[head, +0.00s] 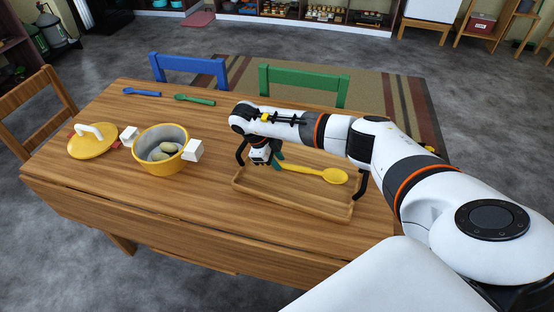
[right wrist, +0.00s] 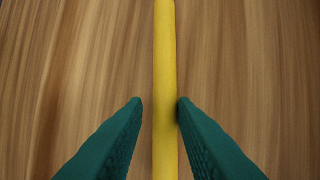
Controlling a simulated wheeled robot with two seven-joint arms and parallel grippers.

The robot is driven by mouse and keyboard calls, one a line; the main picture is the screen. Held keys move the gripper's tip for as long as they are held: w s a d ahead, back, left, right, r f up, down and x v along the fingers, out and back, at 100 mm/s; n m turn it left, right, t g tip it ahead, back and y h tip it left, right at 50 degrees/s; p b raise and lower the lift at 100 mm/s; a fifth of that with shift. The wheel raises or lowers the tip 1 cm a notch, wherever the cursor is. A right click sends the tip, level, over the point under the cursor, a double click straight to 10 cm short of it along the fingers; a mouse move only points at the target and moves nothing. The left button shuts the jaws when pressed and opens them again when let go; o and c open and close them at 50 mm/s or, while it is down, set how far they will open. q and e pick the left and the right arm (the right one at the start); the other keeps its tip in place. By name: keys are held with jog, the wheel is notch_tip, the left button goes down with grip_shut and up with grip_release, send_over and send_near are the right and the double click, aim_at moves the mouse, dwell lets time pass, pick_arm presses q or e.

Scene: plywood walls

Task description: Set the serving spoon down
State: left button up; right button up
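The yellow serving spoon (head: 312,171) is at the wooden tray (head: 297,205) with black handles, its bowl toward the right and its handle toward my right gripper (head: 274,160). In the right wrist view, the yellow handle (right wrist: 165,80) runs between the two teal fingers of my right gripper (right wrist: 160,103). The fingers are apart, with a clear gap on the left of the handle and almost none on the right. I cannot tell whether the spoon rests fully on the tray floor. My left gripper is not in view.
A yellow pot (head: 162,163) holding roundish items stands left of the tray, with its yellow lid (head: 92,148) further left. Blue (head: 142,92) and green (head: 194,99) utensils lie at the table's back. Blue (head: 188,67) and green (head: 303,78) chairs stand behind.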

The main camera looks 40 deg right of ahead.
jog(key=shift+s+a+f, duration=0.4)
jog(key=shift+f, duration=0.25)
jog(key=shift+w+r+p, duration=0.1)
jog(key=shift+r+p, duration=0.55)
jog(key=b+v, duration=0.2)
jog(key=v, duration=0.9)
jog(key=shift+w+r, duration=0.35)
jog(key=shift+r, duration=0.05)
